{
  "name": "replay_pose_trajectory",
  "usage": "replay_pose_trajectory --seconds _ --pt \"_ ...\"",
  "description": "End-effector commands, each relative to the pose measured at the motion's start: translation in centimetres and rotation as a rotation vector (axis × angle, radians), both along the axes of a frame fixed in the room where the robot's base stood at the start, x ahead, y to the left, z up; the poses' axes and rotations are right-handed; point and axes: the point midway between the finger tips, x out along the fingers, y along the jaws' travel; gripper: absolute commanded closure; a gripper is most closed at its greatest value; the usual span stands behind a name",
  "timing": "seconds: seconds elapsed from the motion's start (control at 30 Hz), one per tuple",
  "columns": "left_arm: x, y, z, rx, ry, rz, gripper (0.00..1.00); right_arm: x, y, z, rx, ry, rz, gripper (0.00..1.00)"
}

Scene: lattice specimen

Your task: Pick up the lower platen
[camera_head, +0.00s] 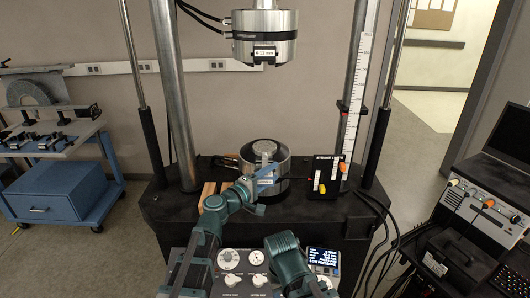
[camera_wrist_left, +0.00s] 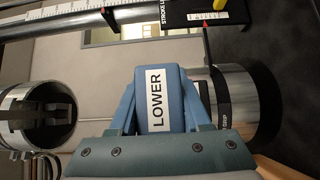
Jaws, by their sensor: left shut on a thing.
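My left gripper (camera_head: 266,181) is in front of the lower metal cylinder (camera_head: 282,187) of the test frame. In the left wrist view its two blue fingers (camera_wrist_left: 153,105) are shut on a blue block with a white label reading LOWER, which looks like the handle of the lower platen (camera_wrist_left: 155,98). A pale round piece (camera_head: 264,147) shows on top of the lower cylinder. The platen's part behind the block is hidden, and I cannot tell whether it rests on the cylinder or is lifted. My right gripper is not seen; only a bent teal part of my right arm shows low in the head view.
The upper metal cylinder (camera_head: 265,38) hangs above, with open space between. Columns (camera_head: 176,95) stand at both sides. A black block with yellow and red tabs (camera_head: 327,177) stands to the right. A wooden piece (camera_head: 208,190) lies to the left.

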Motion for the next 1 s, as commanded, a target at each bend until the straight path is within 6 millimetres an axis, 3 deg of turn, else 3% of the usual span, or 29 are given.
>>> replay_pose_trajectory --seconds 0.1,1.0 --pt "-0.01 0.03 0.0 0.0 0.0 0.001 1.0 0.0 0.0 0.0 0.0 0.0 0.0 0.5" --pt "-0.01 0.06 -0.01 0.0 0.0 0.002 1.0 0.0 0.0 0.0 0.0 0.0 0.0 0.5"
